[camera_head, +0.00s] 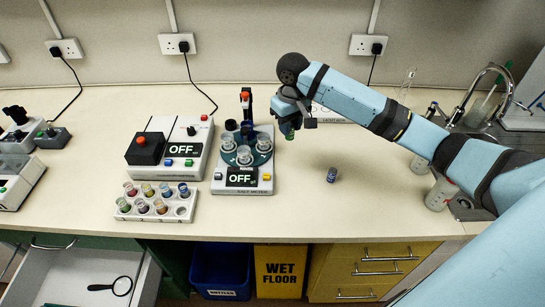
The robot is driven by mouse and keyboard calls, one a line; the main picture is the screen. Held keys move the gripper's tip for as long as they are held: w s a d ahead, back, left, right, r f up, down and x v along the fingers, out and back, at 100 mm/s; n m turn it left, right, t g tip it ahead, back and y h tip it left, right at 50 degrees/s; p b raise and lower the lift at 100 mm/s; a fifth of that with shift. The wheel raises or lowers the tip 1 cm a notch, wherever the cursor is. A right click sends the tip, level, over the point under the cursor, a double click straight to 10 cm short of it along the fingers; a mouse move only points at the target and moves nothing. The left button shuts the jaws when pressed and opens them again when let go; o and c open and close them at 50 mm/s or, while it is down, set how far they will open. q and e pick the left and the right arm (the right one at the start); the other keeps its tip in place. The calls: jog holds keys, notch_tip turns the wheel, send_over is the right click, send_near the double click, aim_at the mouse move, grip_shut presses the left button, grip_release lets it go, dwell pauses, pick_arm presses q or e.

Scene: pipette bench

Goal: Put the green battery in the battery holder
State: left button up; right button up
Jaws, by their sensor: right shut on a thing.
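My right gripper (291,117) reaches in from the right and is shut on a small green item (289,132), which looks like the green battery. It is held at the right side of the salt meter, partly hidden by the gripper. My left gripper is not in view.
The salt meter (243,188) carries several cups, and a device with a red-topped black block (146,148) stands to its left. A small blue cylinder (332,175) stands alone on the bench. A sink tap (482,75) and bottles are at the right. The front middle bench is clear.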

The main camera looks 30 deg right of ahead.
notch_tip(320, 180, down, 15)
jog(key=shift+r+p, duration=0.1)
jog(key=shift+p, duration=0.35)
jog(key=o, duration=0.9)
